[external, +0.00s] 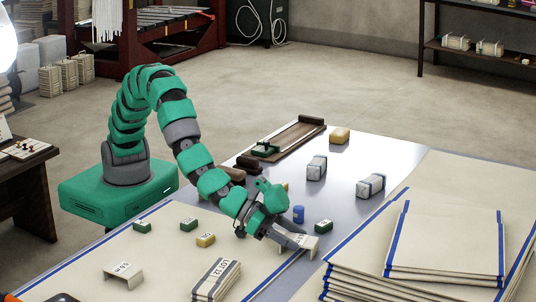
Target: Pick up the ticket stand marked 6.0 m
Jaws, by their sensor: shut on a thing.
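A small white ticket stand (310,246) with dark marking sits at the front middle of the table, at my gripper's tip. Its marking is too small and partly covered to read. My gripper (291,238) reaches down to it from the left and is shut on it. The fingers hide part of the stand. Another white ticket stand (123,272) stands at the front left; its marking looks like 5.6 m, but I cannot be sure.
Small green blocks (323,226), a yellow block (205,240) and a blue cylinder (298,214) are near my gripper. A tied cloth bundle (216,280) lies in front. Folded cloth stacks (445,250) fill the right. Grey bundles (316,168) lie behind, with clear grey tabletop around them.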

